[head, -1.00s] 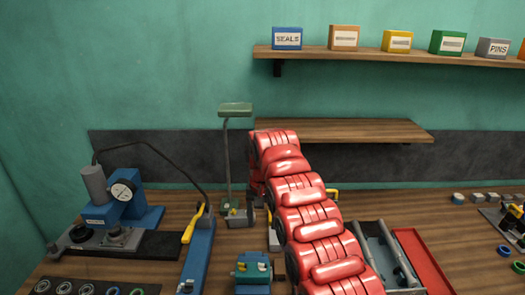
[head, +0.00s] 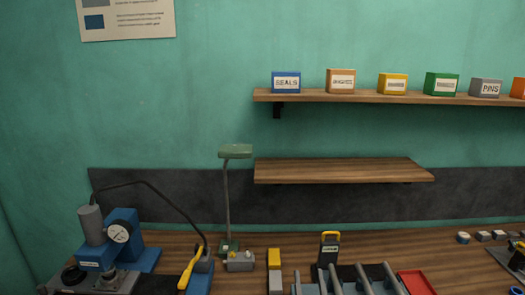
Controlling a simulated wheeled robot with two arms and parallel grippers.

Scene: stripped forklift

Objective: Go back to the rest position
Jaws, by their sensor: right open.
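Neither of my grippers shows in the head view, and none of my arms is in the picture. The view looks over the wooden workbench (head: 215,262) toward the teal wall. The bench's front part lies below the lower edge of the picture. I cannot see where my grippers are or whether they hold anything.
A blue press with a dial (head: 122,235) stands at the left. A green lamp (head: 235,152), a yellow-handled device (head: 330,250), a grey cradle (head: 345,286) and a red tray (head: 416,281) are on the bench. An upper shelf (head: 400,97) holds several boxes; the lower shelf (head: 340,170) is empty.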

